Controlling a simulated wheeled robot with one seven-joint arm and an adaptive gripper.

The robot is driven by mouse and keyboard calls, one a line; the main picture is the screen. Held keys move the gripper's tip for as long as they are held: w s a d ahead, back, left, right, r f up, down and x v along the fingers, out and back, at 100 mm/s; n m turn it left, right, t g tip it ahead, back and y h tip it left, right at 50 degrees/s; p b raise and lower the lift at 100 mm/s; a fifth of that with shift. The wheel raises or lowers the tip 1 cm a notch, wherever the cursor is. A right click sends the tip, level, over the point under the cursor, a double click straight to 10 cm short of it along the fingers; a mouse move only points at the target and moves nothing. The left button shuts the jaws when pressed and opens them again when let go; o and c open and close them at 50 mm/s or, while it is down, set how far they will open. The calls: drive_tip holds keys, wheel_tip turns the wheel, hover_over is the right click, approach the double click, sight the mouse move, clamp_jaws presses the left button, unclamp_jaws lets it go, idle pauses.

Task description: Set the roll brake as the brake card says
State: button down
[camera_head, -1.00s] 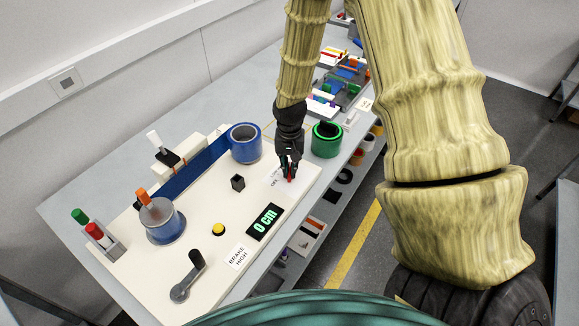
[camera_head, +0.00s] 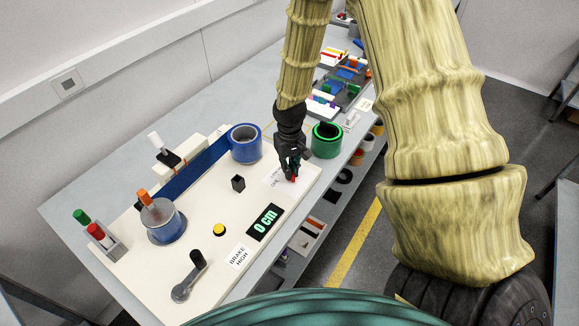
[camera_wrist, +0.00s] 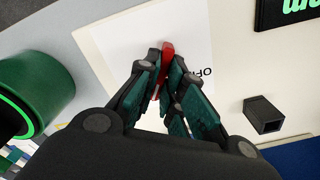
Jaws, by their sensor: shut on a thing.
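The brake card (camera_head: 238,258) reads BRAKE HIGH and lies on the cream board near its front edge. My gripper (camera_head: 291,176) is at the board's right end, shut on a small red lever (camera_wrist: 167,56), which also shows in the head view (camera_head: 293,179). The lever stands over a white label (camera_wrist: 196,45) with OFF readable in the wrist view; the fingers hide the rest of the label. The display (camera_head: 265,222) reads 0 cm in green.
A black square post (camera_head: 238,183), a yellow button (camera_head: 219,230) and a grey crank (camera_head: 188,279) are on the board.

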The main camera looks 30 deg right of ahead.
drive_tip(key=shift+n, duration=1.2)
drive_tip(key=c, duration=1.5)
unclamp_jaws()
drive_tip(key=shift+c, duration=0.2)
wheel_tip(320, 180, up, 12)
